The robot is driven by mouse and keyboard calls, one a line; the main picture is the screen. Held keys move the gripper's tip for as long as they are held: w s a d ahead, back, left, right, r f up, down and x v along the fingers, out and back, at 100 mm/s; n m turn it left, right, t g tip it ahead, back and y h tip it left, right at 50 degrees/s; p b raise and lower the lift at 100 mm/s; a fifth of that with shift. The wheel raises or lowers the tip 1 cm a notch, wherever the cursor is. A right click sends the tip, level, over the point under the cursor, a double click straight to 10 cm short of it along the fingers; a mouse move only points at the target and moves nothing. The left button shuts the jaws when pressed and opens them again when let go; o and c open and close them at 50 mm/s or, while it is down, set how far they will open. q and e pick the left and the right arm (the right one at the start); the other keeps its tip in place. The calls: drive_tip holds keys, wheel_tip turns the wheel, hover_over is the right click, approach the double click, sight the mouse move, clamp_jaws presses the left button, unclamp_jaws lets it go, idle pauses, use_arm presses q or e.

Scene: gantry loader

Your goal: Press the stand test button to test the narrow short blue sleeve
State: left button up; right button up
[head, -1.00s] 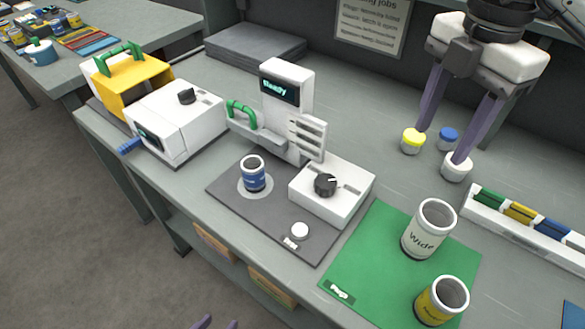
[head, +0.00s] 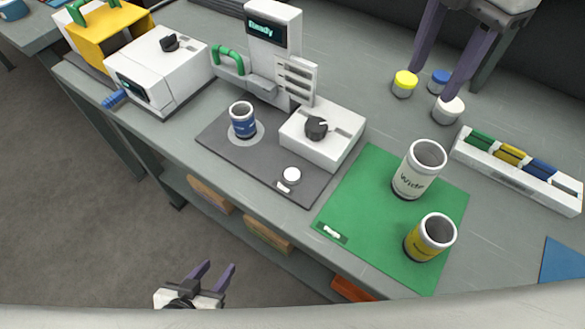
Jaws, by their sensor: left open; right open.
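The narrow short blue sleeve (head: 243,121) stands upright on the pale round spot of the grey test stand base (head: 222,148). The stand's display (head: 270,28) reads "Ready". A white round button (head: 292,175) sits at the base's front right corner. My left gripper (head: 218,268) is open and empty, low at the bottom of the view, in front of the bench and apart from the stand. My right gripper (head: 433,82) is open above the back right of the bench, its fingers near the caps.
A white box with a black dial (head: 318,127) stands behind the button. A green mat (head: 350,200) holds a white "Wide" sleeve (head: 418,170) and a yellow sleeve (head: 430,237). Yellow (head: 404,84), blue (head: 439,81) and white (head: 448,110) caps lie behind. A white rack (head: 515,180) is at right.

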clamp_jaws()
idle(1.5)
